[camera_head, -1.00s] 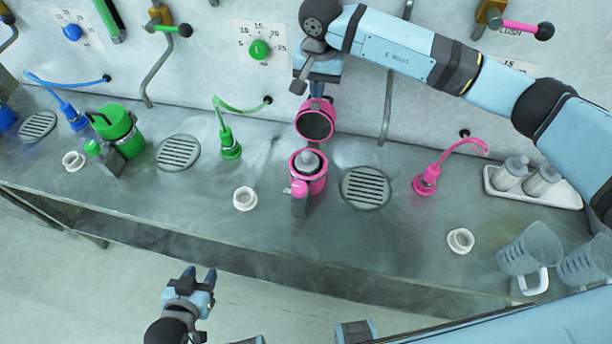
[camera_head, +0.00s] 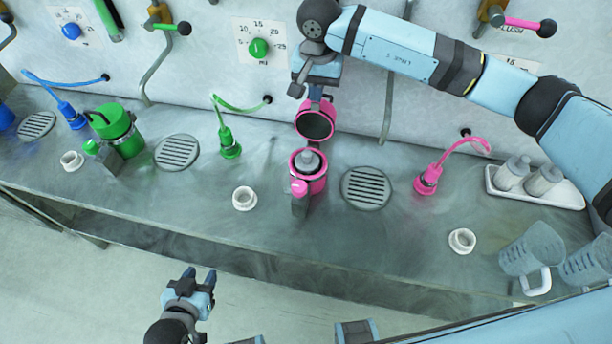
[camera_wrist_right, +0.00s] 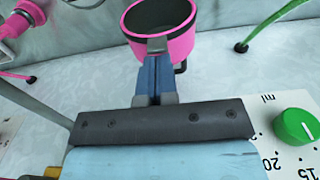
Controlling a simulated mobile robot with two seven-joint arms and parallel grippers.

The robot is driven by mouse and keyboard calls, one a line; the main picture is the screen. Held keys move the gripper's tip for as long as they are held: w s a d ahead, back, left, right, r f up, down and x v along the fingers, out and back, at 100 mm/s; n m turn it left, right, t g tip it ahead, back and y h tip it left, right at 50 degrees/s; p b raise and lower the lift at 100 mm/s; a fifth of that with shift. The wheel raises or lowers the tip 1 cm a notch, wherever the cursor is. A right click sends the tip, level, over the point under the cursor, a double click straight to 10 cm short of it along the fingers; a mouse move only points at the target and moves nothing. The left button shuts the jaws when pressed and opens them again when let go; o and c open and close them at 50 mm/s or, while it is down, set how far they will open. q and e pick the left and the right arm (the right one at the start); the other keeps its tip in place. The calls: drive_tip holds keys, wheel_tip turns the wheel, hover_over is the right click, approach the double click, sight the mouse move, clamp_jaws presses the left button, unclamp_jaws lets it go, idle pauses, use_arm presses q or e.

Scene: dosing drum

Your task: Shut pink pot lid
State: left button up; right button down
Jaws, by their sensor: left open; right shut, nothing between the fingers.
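The pink pot (camera_head: 309,172) stands on the metal counter with a grey cylinder (camera_head: 308,160) inside it. Its pink lid (camera_head: 315,121) is open, tilted up behind the pot with its dark inner side facing forward. My right gripper (camera_head: 317,92) is behind the lid, at its upper edge. In the right wrist view the shut fingertips (camera_wrist_right: 157,55) are at the near edge of the lid (camera_wrist_right: 160,22); whether they touch it I cannot tell. My left gripper (camera_head: 199,278) is open and empty, in front of the counter above the floor.
A round drain grate (camera_head: 366,188) lies right of the pot, with a pink nozzle (camera_head: 428,180) beyond it. A white ring (camera_head: 244,198) is to the left. The green pot (camera_head: 117,128) is further left. A green dial (camera_head: 258,48) is on the back wall.

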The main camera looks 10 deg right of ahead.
drive_tip(key=shift+s, duration=0.1)
drive_tip(key=shift+s+a+f+b, duration=0.1)
drive_tip(key=shift+s+a+b, duration=0.2)
drive_tip(key=shift+s, duration=0.5)
drive_tip(key=shift+s+a+b, duration=0.15)
drive_tip(key=shift+s+a, duration=0.2)
drive_tip(key=shift+s, duration=0.45)
